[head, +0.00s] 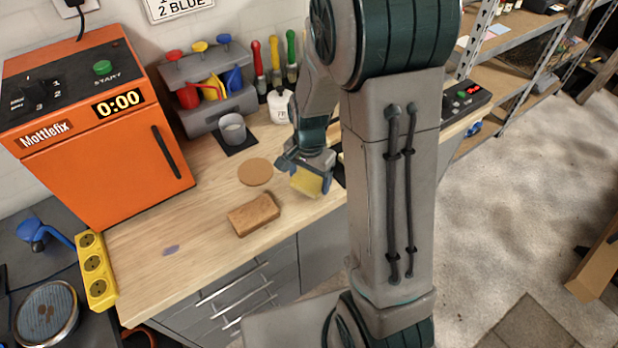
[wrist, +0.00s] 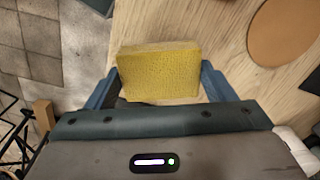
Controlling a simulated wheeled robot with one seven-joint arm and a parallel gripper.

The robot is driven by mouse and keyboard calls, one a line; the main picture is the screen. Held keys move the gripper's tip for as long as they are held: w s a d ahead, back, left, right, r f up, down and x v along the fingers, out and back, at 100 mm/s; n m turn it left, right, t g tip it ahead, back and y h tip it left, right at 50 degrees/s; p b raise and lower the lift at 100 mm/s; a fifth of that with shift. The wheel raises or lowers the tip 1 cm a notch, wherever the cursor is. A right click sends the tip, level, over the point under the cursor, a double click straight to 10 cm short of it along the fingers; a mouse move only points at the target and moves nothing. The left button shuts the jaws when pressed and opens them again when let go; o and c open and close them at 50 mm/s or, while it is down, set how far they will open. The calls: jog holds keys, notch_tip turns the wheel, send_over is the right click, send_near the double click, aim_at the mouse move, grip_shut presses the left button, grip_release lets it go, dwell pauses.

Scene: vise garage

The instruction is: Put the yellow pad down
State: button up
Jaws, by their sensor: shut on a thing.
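The yellow pad (head: 307,182) is held at the end of my arm, near the front edge of the wooden bench top. In the wrist view the pad (wrist: 160,72) sits between the two blue fingers of my gripper (wrist: 158,85), which is shut on it. In the head view my gripper (head: 305,175) points down beside the round brown disc (head: 255,172). I cannot tell whether the pad touches the bench. Part of my arm hides the bench to the right of the gripper.
A brown block (head: 254,214) lies on the bench to the left of the gripper. A grey cup (head: 232,129) stands on a dark mat behind. An orange machine (head: 98,135) stands at the left. Bare bench top (head: 150,275) lies at the front left.

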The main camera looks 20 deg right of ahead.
jog(key=shift+f, duration=0.65)
jog(key=shift+f, duration=0.2)
jog(key=o, duration=1)
jog(key=shift+o, duration=0.2)
